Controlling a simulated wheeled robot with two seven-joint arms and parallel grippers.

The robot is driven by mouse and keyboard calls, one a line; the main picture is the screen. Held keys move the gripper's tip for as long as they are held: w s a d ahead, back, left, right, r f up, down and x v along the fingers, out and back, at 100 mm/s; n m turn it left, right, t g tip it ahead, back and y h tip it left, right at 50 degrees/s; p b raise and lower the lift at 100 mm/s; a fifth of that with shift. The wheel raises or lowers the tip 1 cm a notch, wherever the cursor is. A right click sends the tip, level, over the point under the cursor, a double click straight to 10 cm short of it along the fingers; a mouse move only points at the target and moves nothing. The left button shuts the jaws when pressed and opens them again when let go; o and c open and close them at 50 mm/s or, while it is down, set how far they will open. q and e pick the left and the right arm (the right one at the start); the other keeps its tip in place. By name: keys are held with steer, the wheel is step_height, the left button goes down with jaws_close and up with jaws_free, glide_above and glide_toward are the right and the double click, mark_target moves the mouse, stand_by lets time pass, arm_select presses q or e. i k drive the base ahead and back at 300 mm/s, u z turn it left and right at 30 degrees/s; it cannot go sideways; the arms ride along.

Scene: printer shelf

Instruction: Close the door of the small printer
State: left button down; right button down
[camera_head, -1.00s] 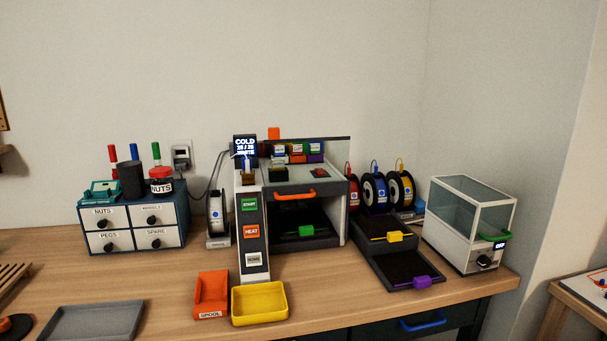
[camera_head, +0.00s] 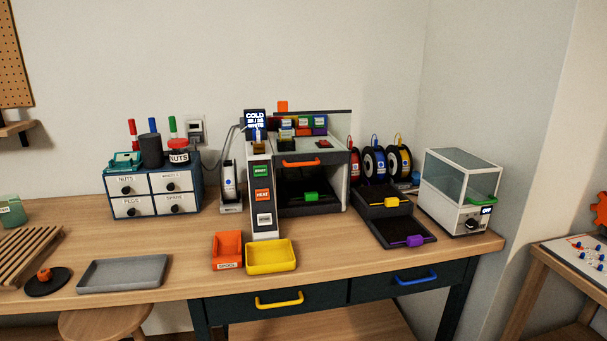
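The small printer (camera_head: 345,185) stands on the bench a little right of centre, against the wall. An orange handle (camera_head: 300,162) sits at the front of its upper part. Below the handle its front shows a dark, open chamber, with a green tab (camera_head: 311,196) low inside. I cannot tell clearly how the door hangs from this view. A tall control column (camera_head: 263,205) with green, orange and white buttons and a lit "COLD" display (camera_head: 255,121) stands at its left front. Neither of my grippers is in view.
A yellow tray (camera_head: 271,265) and an orange bin (camera_head: 227,250) sit in front. Dark trays with yellow and purple tabs (camera_head: 414,241), spools (camera_head: 375,163) and a glass-topped box (camera_head: 463,190) stand right. A drawer cabinet (camera_head: 155,192) and grey tray (camera_head: 123,283) are left.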

mark_target(328, 158)
steer(key=z, duration=0.75)
steer(key=i, duration=0.5)
